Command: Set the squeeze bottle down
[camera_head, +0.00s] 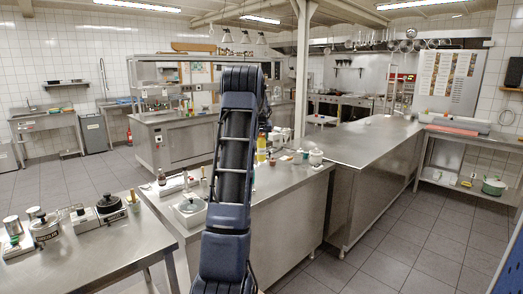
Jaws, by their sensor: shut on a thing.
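My arm rises through the middle of the head view and hides much of the steel counter (292,183) behind it. My gripper's jaws do not show; they are hidden behind the arm. A small yellow bottle-like thing (261,156) shows just right of the arm, over the counter's far part. It is too small to tell whether it is the squeeze bottle, or whether it stands on the counter or is held.
Small jars and a white pot (315,157) stand on the counter right of the arm. A white scale-like device (189,210) and a dark bottle (161,177) stand left of it. The right-hand steel worktop (365,141) is mostly clear.

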